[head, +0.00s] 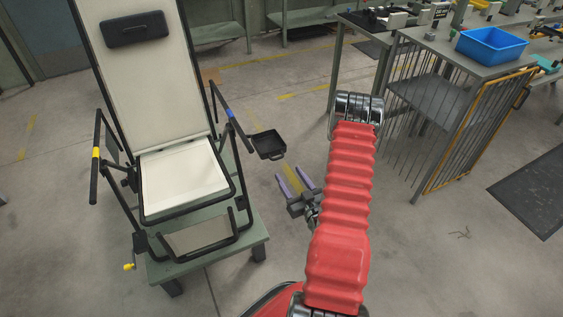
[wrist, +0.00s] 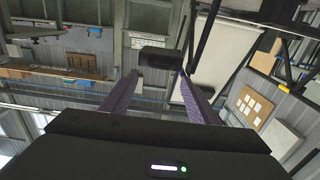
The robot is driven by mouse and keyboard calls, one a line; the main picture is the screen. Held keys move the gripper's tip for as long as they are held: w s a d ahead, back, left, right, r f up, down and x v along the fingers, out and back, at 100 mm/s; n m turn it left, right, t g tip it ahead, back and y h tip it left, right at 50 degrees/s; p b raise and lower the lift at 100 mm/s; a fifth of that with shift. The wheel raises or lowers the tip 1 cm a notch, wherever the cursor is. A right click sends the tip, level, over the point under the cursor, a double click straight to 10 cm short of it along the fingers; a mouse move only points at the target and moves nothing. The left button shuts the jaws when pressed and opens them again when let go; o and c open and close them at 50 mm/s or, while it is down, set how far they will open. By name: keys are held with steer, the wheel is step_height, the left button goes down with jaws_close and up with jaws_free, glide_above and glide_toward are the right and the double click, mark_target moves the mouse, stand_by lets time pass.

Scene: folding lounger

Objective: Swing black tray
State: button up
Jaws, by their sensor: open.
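The black tray (head: 268,145) is a small, shallow, square pan beside the right armrest (head: 231,115) of the lounger, which has a blue band. My gripper (head: 293,177) is open and empty, with two purple fingers, below and right of the tray in the head view. They appear apart from it. In the wrist view my gripper (wrist: 158,77) points at a dark block, which looks like the tray (wrist: 160,57), seen near and beyond the fingertips. The lounger (head: 185,180) has a cream seat, a raised cream back and a black headrest (head: 134,29).
The lounger stands on a low green platform (head: 255,232). A yellow knob (head: 129,267) sticks out at its lower left. On the right are a grey metal bench with a barred side (head: 470,130), a blue bin (head: 492,46) and a dark floor mat (head: 535,195). Floor beyond the tray is clear.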

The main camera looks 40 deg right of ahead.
steer(key=x, duration=0.8)
steer(key=shift+w, duration=0.2)
steer(key=shift+d, duration=0.1)
steer(key=shift+c, duration=0.6)
steer(key=c, duration=1)
steer(key=shift+s+d, duration=0.15)
steer(key=shift+d, duration=0.15)
steer(key=shift+c, duration=0.4)
steer(key=shift+w+a, duration=0.2)
steer(key=shift+a, duration=0.1)
